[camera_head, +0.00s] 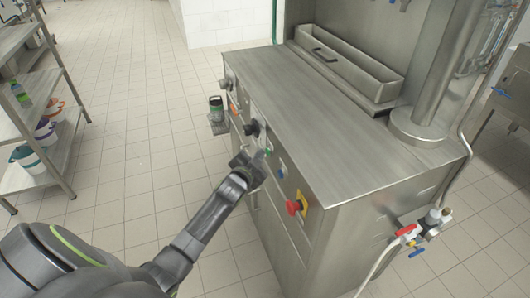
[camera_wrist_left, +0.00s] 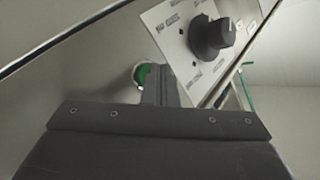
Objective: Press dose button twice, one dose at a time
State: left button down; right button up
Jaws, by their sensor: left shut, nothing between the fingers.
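A green button (camera_wrist_left: 145,75) in a pale ring sits on the steel front panel in the left wrist view. In the head view a small green spot (camera_head: 268,151) shows at the same place on the cabinet front. My left gripper (camera_head: 261,157) is shut and empty, with its tips at the panel beside the green spot. In the left wrist view the closed fingers (camera_wrist_left: 160,78) cover the right part of the green button. I cannot tell whether they touch it or whether it is pressed in. My right gripper is not in view.
A black knob (camera_wrist_left: 210,37) on a white label plate is close to the fingers. A red emergency stop (camera_head: 293,207) on yellow and a blue button (camera_head: 281,171) sit nearer on the same steel cabinet (camera_head: 330,130). A shelf (camera_head: 35,180) stands at the left; the floor between is mostly open.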

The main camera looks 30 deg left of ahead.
pick_arm(q)
jog(key=shift+r, duration=0.1)
dwell(0.3)
jog(key=shift+s+a+p, duration=0.35)
jog(key=shift+s, duration=0.1)
jog(key=s+a+p, duration=0.1)
jog(key=s+a, duration=0.3)
jog(key=shift+s+p, duration=0.25)
jog(key=shift+p, duration=0.05)
dwell(0.5)
